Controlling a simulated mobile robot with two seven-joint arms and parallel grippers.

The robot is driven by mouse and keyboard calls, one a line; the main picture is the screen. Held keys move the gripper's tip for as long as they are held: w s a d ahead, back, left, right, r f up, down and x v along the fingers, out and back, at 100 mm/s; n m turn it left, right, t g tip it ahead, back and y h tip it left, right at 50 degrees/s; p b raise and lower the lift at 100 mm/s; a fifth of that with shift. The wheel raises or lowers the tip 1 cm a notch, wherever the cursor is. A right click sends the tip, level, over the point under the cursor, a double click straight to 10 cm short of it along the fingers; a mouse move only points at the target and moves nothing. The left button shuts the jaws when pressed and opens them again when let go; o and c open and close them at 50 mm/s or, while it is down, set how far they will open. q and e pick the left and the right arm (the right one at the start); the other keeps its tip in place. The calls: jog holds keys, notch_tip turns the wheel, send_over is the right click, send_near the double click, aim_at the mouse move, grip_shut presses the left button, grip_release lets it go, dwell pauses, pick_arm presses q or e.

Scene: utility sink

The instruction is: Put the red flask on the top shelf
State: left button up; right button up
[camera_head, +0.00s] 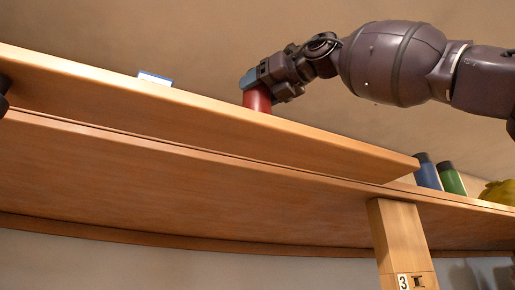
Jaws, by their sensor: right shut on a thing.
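The red flask (257,100) stands roughly upright just behind the front edge of the top shelf (150,108). Its lower part is hidden by that edge, so I cannot tell whether its base touches the shelf. My right gripper (268,82), its arm coming in from the right, is shut on the flask near its top. A blue-grey part shows at the top of the flask, beside the gripper. My left gripper does not show clearly anywhere.
A blue flask (427,172) and a green flask (451,179) stand on a lower shelf at the right, with a yellow object (498,191) beside them. A small white-and-blue item (155,79) sits on the top shelf. A wooden post (400,240) marked 3 stands below.

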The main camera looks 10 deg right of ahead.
aim_at(269, 108)
notch_tip(269, 108, down, 6)
jog(key=shift+f+b, duration=0.2)
jog(key=shift+b, duration=0.6)
jog(key=shift+f+b, duration=0.4)
jog(key=shift+f, duration=1.7)
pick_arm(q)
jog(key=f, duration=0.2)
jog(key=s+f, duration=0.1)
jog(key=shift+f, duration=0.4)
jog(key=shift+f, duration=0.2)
pick_arm(e)
jog(key=shift+f, duration=0.15)
jog(key=o, duration=1.1)
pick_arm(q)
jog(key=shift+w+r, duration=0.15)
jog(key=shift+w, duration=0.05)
pick_arm(e)
jog(key=shift+s, duration=0.1)
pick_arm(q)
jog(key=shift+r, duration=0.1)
